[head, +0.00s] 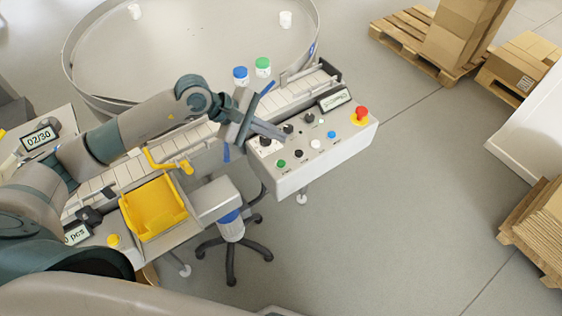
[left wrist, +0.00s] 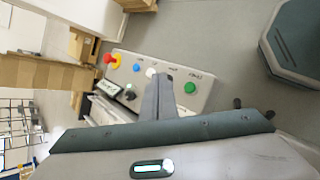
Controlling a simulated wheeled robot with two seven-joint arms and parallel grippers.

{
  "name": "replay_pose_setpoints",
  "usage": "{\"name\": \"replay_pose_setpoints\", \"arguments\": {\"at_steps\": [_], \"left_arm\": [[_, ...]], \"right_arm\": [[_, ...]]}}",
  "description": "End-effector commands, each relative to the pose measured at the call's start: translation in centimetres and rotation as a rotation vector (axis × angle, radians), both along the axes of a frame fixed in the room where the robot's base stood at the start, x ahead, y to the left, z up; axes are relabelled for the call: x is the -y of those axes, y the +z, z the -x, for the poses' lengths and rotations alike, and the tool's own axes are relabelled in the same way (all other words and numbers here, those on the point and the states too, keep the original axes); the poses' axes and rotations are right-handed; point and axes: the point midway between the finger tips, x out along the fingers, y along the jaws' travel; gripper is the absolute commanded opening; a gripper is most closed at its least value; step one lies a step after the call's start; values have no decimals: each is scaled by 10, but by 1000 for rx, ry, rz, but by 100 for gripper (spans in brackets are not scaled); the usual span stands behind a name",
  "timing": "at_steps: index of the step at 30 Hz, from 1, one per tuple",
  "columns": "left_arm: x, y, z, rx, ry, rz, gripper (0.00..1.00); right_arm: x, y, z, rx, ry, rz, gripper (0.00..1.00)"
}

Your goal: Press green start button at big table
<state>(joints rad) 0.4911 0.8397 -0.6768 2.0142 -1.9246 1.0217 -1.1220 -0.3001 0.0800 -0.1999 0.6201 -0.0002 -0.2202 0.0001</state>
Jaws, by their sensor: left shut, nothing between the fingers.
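The green start button (head: 281,163) is on the lower left of a light control box (head: 335,155) at the end of the conveyor beside the big round table (head: 68,72). In the left wrist view the green button (left wrist: 190,88) lies just right of my fingers. My left gripper (head: 282,134) is shut and empty. Its fingertips (left wrist: 166,76) hang over the box's upper left part, near black knobs, apart from the green button in the picture. I cannot tell their height above the panel. My right gripper is not in view.
The box also carries a red stop knob (head: 361,114), a blue button (head: 331,134), a white button (head: 321,145) and a small display (head: 335,99). A yellow bin (head: 154,207) and a stool (head: 231,230) stand left of it. Floor right of the box is clear.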

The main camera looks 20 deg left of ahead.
Motion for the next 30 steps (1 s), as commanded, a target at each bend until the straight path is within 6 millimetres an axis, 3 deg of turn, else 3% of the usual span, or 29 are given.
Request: {"name": "replay_pose_setpoints", "arguments": {"at_steps": [15, 18, 30], "left_arm": [[0, -56, 0, -1, 1, 1, 0], [0, -69, 0, 1, 1, 0, 0], [0, -82, 0, 1, 1, 0, 0]], "right_arm": [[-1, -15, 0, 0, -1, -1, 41], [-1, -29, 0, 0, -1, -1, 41], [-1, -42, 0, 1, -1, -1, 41]]}}
